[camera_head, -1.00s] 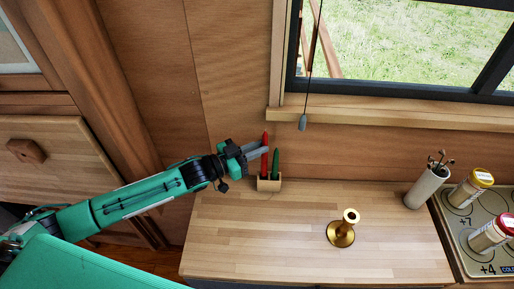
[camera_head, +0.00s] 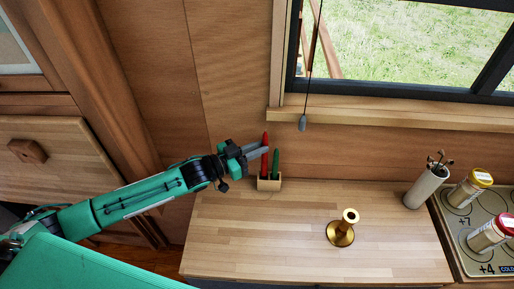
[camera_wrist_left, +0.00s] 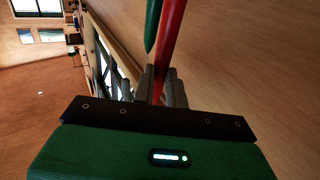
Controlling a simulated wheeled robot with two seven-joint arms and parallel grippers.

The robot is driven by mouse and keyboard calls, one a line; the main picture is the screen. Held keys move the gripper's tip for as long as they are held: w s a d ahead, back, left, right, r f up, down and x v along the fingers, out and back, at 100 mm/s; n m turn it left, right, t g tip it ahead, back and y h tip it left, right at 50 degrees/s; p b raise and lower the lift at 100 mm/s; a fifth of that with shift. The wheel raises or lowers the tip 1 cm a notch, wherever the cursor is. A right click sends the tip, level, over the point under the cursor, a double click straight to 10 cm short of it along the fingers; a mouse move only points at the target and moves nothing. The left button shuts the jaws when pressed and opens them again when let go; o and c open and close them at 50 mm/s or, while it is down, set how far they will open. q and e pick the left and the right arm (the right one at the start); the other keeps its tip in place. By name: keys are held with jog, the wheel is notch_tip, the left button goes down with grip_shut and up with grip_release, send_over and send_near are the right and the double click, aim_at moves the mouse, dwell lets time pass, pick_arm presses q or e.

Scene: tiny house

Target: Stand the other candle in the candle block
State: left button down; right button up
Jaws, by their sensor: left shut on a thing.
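A light wooden candle block (camera_head: 269,184) stands on the counter near the back wall. A green candle (camera_head: 276,162) stands upright in its right part. A red candle (camera_head: 265,141) is upright at the block's left part, its lower end at or in the block; I cannot tell how deep it sits. My left gripper (camera_head: 262,153) is shut on the red candle. In the left wrist view the red candle (camera_wrist_left: 172,35) runs between the fingers (camera_wrist_left: 158,88), with the green candle (camera_wrist_left: 152,25) close beside it. My right gripper is not in view.
A brass candlestick (camera_head: 341,232) stands on the wooden counter (camera_head: 270,245). A pale cylindrical holder (camera_head: 424,188) and two jars (camera_head: 471,188) stand at the right. A cord with a grey weight (camera_head: 303,123) hangs by the window. The counter's middle is clear.

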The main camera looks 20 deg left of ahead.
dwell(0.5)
pick_arm(q)
jog(key=shift+f, duration=0.1)
dwell(0.3)
jog(key=shift+f+b, duration=0.7)
jog(key=shift+f, duration=0.7)
jog(key=shift+f, duration=0.15)
